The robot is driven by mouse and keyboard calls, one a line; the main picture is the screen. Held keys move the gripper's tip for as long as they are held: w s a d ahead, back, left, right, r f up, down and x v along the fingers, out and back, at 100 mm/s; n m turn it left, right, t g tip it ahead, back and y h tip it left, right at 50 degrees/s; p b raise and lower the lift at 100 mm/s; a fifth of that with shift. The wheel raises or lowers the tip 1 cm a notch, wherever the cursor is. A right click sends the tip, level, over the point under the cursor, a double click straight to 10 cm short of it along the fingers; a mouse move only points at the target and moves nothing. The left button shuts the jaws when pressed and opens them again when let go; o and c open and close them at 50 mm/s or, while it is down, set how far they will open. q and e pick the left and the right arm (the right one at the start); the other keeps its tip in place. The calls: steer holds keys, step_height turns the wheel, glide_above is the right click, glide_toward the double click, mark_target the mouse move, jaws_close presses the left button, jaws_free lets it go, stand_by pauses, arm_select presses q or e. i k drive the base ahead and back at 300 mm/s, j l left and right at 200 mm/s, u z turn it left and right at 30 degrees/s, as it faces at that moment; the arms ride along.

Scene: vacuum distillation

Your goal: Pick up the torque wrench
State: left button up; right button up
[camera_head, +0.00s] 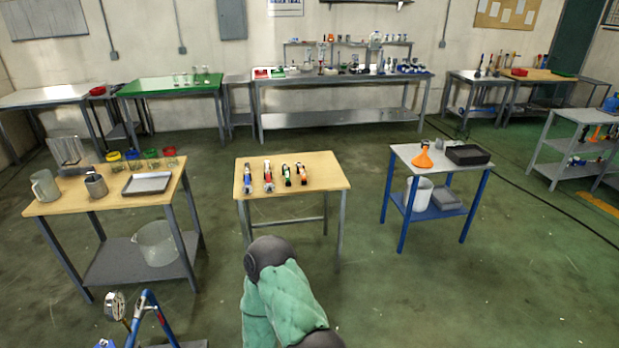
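Several small hand tools lie side by side on the middle wooden table (325,172). From left to right they are a blue one (248,178), a red one (268,177), a green one (286,174) and an orange one (301,173). They are too small for me to tell which is the torque wrench. An arm section of mine in a green padded cover, with a dark rounded joint, rises from the bottom in front of this table. Neither of my grippers shows in this view.
A blue-legged table (402,152) at right bears an orange funnel (424,157) and a black tray (468,154). Open floor lies between the tables. A blue-framed object with a gauge stands at bottom left.

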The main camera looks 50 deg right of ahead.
mark_target(246, 164)
steer(key=z, duration=1.15)
steer(key=i+z, duration=0.1)
steer(key=i, duration=0.45)
